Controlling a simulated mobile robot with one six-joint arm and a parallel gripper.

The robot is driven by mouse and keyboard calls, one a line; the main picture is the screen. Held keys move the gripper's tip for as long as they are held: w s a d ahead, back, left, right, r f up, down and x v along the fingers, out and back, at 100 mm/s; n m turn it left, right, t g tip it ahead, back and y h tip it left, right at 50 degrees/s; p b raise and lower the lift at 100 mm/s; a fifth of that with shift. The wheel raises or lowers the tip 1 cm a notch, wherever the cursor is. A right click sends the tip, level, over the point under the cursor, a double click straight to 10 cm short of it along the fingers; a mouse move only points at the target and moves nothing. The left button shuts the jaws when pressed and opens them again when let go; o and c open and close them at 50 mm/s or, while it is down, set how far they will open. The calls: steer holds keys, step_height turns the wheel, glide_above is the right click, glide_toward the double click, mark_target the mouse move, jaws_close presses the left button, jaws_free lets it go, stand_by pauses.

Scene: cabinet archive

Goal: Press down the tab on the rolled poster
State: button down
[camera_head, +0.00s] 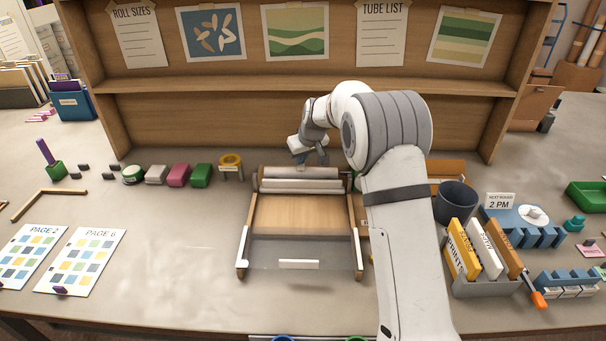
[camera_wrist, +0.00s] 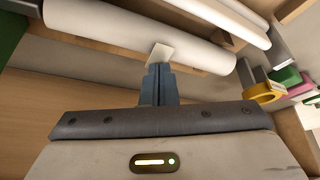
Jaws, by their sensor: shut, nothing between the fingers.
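The rolled poster is a white roll (camera_head: 300,186) lying across the wooden tray (camera_head: 248,215) in the middle of the bench. In the wrist view the white roll (camera_wrist: 135,32) runs across the top. A small white tab (camera_wrist: 160,53) stands up from the roll's near side, directly ahead of my fingertips. My gripper (camera_wrist: 157,70) is shut and empty, its fingertips at or very near the tab's lower edge; I cannot tell whether they touch. In the head view my gripper (camera_head: 301,157) is above the back of the tray, partly hidden by my wrist.
A second roll (camera_head: 300,172) lies behind the first. To the left stand a yellow tape ring (camera_head: 231,160) and green (camera_head: 201,175) and pink (camera_head: 178,175) blocks. A dark cup (camera_head: 456,202) and a file holder (camera_head: 487,285) stand right.

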mark_target(302, 169)
steer(key=shift+f, duration=0.1)
stand_by(0.4)
steer(key=shift+f+b, duration=0.65)
steer(key=shift+b, duration=0.1)
steer(key=shift+r, duration=0.15)
steer(key=shift+r+p, duration=0.3)
steer(key=shift+r, duration=0.3)
steer(key=shift+r+p, duration=1.4)
steer(key=shift+r, duration=1.1)
